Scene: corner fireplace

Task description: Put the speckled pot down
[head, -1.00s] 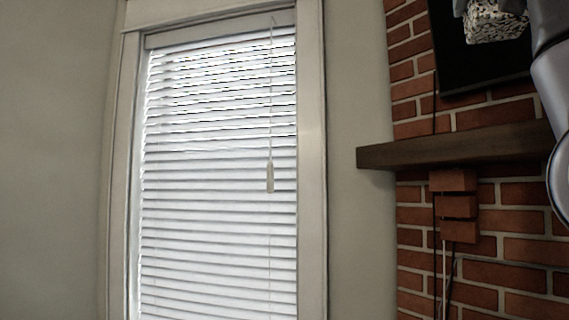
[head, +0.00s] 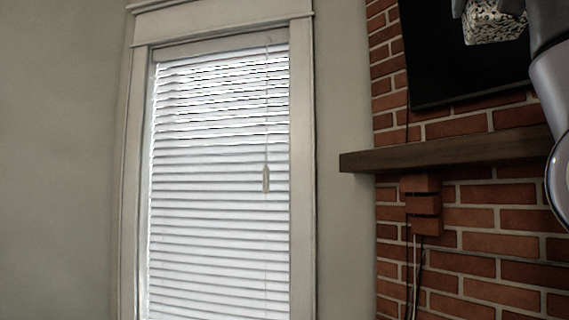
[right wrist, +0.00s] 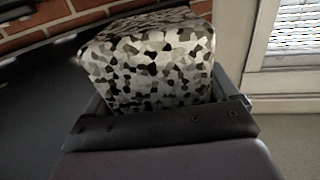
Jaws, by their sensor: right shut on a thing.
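The speckled pot (head: 494,24), white with black and grey patches, shows at the top right of the head view, in front of the dark screen. It also fills the middle of the right wrist view (right wrist: 155,65). My right gripper (right wrist: 160,108) is shut on it and holds it up in the air. In the head view only part of the gripper (head: 510,8) shows, cut off by the top edge. My left gripper is not in view.
A dark wooden mantel shelf (head: 450,153) runs along the brick wall (head: 480,257), below a black screen (head: 445,80). Small brick blocks (head: 422,205) jut out under the mantel's left part. A window with blinds (head: 215,190) is at the left. The mantel's visible front is clear.

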